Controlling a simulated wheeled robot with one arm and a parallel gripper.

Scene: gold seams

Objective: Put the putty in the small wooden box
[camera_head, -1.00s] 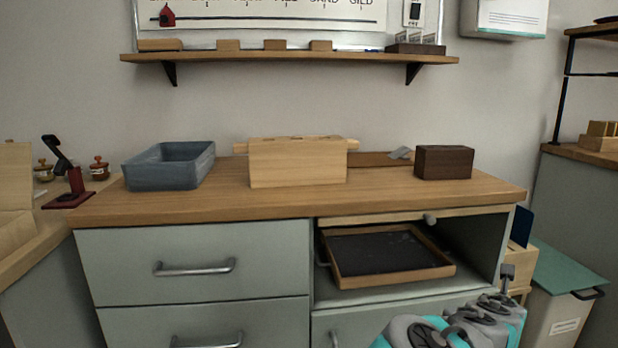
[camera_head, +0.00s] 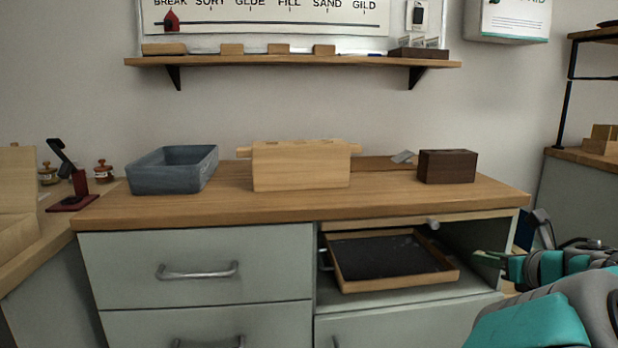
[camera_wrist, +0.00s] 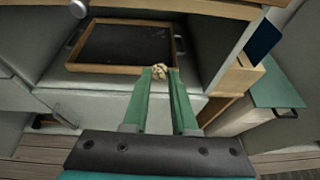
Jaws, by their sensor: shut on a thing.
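My gripper (camera_wrist: 160,80) is shut on a small lumpy beige piece, which looks like the putty (camera_wrist: 159,71), held at the fingertips in the wrist view. In the head view my gripper (camera_head: 490,258) is at the lower right, in front of the open bay's right side. The putty cannot be made out there. A light wooden box (camera_head: 300,172) with ends sticking out at its top stands mid-counter. A smaller dark brown wooden box (camera_head: 446,168) stands on the counter's right. I cannot tell which is the named box. Both interiors are hidden.
A wood-framed tray with a dark bottom (camera_head: 395,285) sits in the open bay, also seen in the wrist view (camera_wrist: 88,68). A grey-blue bin (camera_head: 172,178) stands on the counter's left. A shelf (camera_head: 300,62) hangs above. A green-lidded bin (camera_wrist: 277,95) stands right.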

